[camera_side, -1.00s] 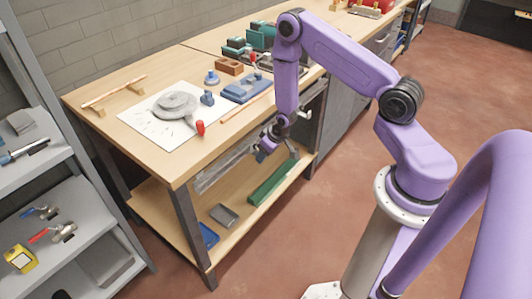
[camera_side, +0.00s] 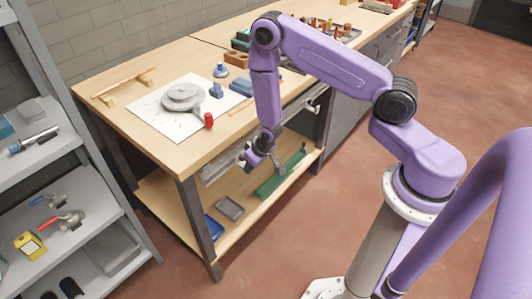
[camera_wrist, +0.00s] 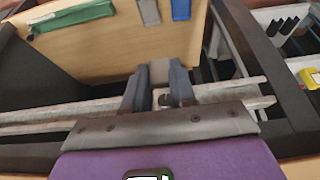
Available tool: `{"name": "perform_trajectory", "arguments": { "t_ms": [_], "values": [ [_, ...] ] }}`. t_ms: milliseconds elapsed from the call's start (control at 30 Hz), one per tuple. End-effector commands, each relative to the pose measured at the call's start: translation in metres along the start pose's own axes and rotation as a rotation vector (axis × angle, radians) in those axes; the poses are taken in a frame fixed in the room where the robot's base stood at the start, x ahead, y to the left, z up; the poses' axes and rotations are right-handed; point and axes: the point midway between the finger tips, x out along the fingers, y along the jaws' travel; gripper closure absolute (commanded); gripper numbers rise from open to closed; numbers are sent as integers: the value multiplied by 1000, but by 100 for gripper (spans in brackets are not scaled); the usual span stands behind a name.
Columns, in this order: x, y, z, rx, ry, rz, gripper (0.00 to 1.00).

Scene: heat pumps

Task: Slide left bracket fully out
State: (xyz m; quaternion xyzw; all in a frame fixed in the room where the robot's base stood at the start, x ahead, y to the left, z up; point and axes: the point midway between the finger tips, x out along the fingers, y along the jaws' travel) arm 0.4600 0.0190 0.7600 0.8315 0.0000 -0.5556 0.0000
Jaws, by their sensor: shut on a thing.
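My gripper (camera_side: 247,158) points in under the front edge of the wooden workbench (camera_side: 165,150). In the wrist view its two blue-grey fingers (camera_wrist: 158,88) are shut on a small grey piece, which I take to be the left bracket (camera_wrist: 159,70). Only part of this piece shows between the fingers. Grey metal rails (camera_wrist: 60,112) run crosswise behind the fingers, and a pale rail (camera_side: 216,167) shows under the bench top in the side view. How far the bracket is out cannot be told. My gripper hides the contact in the side view.
The lower shelf holds a green box (camera_side: 268,187), a grey tray (camera_side: 229,208) and a blue tray (camera_side: 213,228). A bench leg (camera_side: 196,228) stands left of my gripper. A grey shelving rack (camera_side: 75,215) is further left. The floor in front is clear.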

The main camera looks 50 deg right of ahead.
Motion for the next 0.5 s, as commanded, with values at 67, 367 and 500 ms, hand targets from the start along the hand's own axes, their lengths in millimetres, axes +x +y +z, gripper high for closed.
{"name": "perform_trajectory", "arguments": {
  "t_ms": [67,367,500],
  "values": [
    [0,-26,0,-9,1,-4,100],
    [0,-84,0,-4,0,-2,100],
    [0,-96,0,-2,0,-1,100]
  ]
}}
